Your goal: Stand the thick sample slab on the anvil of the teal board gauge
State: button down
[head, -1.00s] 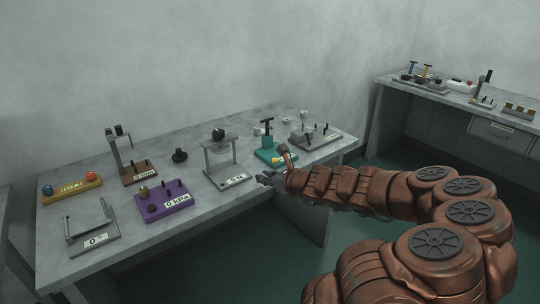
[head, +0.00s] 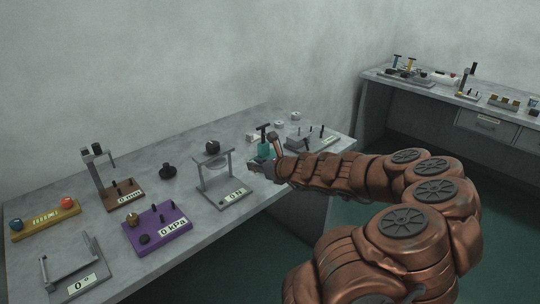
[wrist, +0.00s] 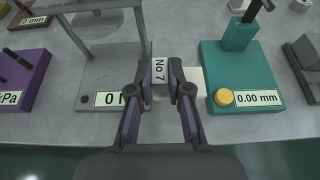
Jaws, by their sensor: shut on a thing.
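My gripper (wrist: 160,92) is shut on a pale slab (wrist: 159,71) marked "No 7", held upright between the fingertips in the wrist view. The teal board gauge (wrist: 248,72) stands to the right of the gripper, with a yellow knob (wrist: 224,97) and a "0.00 mm" readout on its base. Its upper part is cut off by the frame, and I cannot make out the anvil. In the head view, my gripper (head: 262,168) is in front of the teal gauge (head: 265,152) and partly covers it.
A grey gauge (wrist: 106,72) with a post frame stands close left of the gripper. A purple kPa board (head: 160,236) is farther left; a grey block stand (head: 311,140) is right of the teal gauge.

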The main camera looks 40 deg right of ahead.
jog(key=w+d, duration=0.1)
jog(key=d, duration=0.3)
jog(key=w+d+p, duration=0.1)
jog(key=w+d, duration=0.1)
jog(key=d, duration=0.1)
jog(key=w+d+f+p, duration=0.1)
jog(key=w+d, duration=0.1)
jog(key=d, duration=0.2)
jog(key=shift+w+d+f, duration=0.1)
jog(key=shift+w+d, duration=0.05)
jog(key=shift+d, duration=0.2)
jog(key=shift+f+p, duration=0.35)
jog(key=shift+f, duration=1.4)
jog(key=shift+f, duration=0.1)
jog(key=c, duration=1.1)
grip_release()
